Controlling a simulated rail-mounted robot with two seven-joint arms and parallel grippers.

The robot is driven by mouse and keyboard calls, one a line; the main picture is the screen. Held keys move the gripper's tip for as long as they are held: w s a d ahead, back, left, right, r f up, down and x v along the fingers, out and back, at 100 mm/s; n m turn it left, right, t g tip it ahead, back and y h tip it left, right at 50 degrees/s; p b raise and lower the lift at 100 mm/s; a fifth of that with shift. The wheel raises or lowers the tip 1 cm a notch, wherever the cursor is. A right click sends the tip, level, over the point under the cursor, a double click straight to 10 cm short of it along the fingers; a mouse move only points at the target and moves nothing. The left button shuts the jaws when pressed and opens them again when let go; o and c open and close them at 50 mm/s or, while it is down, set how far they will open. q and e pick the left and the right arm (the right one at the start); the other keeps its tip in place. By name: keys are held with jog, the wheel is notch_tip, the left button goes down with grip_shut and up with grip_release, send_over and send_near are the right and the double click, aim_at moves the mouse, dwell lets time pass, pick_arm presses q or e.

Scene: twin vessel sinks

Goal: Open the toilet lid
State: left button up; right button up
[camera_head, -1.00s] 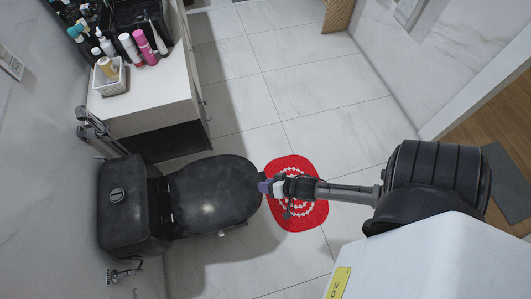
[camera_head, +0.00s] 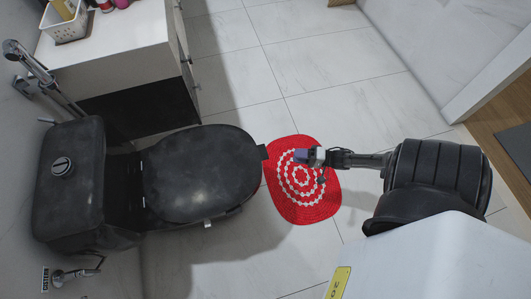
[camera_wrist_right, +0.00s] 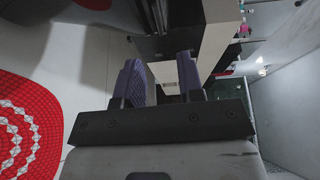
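The black toilet has its lid (camera_head: 200,175) down, lying flat over the bowl, with the tank (camera_head: 75,180) at the left against the wall. The lid's front edge faces right, toward my right gripper (camera_head: 304,156). That gripper is over the red mat, with a gap between its tips and the lid edge. In the right wrist view the two purple fingers (camera_wrist_right: 162,78) stand apart with nothing held between them. My left gripper is not in view.
A red mat with white rings (camera_head: 302,205) lies on the tiled floor in front of the toilet. A white cabinet (camera_head: 110,45) with a basket (camera_head: 65,25) stands above the toilet in the picture. A wall sprayer (camera_head: 45,75) hangs beside the tank. Open tile (camera_head: 340,75) lies at upper right.

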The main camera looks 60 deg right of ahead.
aim_at(265, 152)
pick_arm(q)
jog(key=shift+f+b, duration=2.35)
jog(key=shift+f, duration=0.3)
pick_arm(e)
jog(key=shift+d+f+x, duration=0.1)
jog(key=shift+x, duration=3.25)
jog(key=shift+d+f+x, duration=0.1)
jog(key=shift+f+x, duration=0.05)
jog(key=shift+x, duration=3.15)
jog(key=shift+w, duration=0.1)
jog(key=shift+c, duration=0.2)
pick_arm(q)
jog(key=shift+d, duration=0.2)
pick_arm(e)
grip_shut()
